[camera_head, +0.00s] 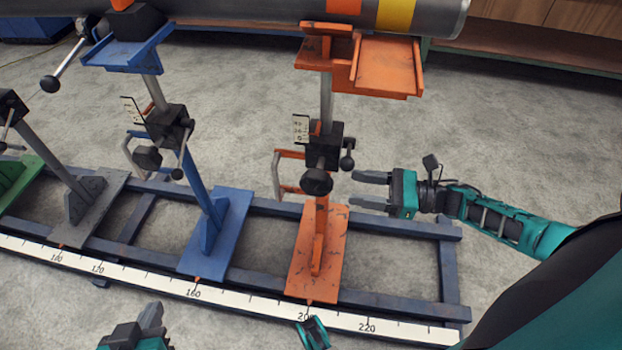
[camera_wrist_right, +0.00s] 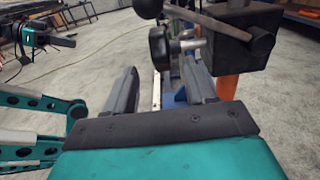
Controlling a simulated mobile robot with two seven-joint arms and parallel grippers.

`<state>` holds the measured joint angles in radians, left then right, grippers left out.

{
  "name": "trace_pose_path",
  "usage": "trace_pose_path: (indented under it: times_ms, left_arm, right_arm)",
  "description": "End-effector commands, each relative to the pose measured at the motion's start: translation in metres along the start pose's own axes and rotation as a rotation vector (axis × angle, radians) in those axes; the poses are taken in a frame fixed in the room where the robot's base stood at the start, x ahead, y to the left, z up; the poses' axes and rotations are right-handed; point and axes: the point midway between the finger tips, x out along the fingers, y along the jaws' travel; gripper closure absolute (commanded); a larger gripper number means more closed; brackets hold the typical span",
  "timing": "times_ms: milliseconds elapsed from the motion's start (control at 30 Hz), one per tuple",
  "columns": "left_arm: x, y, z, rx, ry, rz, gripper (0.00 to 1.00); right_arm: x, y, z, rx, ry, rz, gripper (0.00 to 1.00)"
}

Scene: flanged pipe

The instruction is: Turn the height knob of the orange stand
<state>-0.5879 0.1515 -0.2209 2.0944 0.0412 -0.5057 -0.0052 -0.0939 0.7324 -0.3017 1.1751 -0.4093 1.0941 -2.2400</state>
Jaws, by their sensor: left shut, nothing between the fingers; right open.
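The orange stand (camera_head: 318,255) stands upright on the rail frame, its post running up to a black clamp block (camera_head: 325,146). A round black knob (camera_head: 317,182) sits on the front of that block. It also shows in the right wrist view (camera_wrist_right: 160,49), on a short silver shaft. A smaller ball-ended lever (camera_head: 347,157) hangs at the block's right side. My right gripper (camera_head: 356,190) is open and empty, to the right of the knob, fingers pointing at it with a small gap. My left gripper (camera_head: 152,312) is shut and empty at the bottom left, in front of the scale.
A large grey pipe (camera_head: 250,10) lies above the stand tops. Blue (camera_head: 215,235) and grey (camera_head: 82,215) stands with knobs and levers stand to the left. An orange bracket handle (camera_head: 277,175) sticks out left of the block. Floor behind my right gripper is clear.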

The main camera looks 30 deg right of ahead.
Motion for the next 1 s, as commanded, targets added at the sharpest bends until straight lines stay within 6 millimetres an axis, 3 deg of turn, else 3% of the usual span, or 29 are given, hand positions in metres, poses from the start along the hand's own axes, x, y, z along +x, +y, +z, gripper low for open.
trace_pose_path:
  times_ms: [300, 500, 933, 1000]
  left_arm:
    - [0.002, 0.002, 0.002, -0.008, 0.0, 0.001, 1.0]
    - [0.003, 0.002, 0.004, -0.009, -0.003, 0.001, 1.0]
    - [0.003, 0.002, 0.003, -0.008, -0.003, 0.001, 1.0]
    - [0.003, 0.001, 0.003, -0.007, -0.002, 0.001, 1.0]
  right_arm:
    - [0.068, 0.0, 0.001, 0.001, -0.005, 0.0, 0.45]
    - [0.095, 0.0, 0.0, 0.002, -0.002, 0.0, 0.45]
    - [0.104, 0.0, 0.0, 0.002, -0.001, 0.0, 0.45]
    - [0.104, 0.0, 0.0, 0.002, -0.001, 0.0, 0.51]
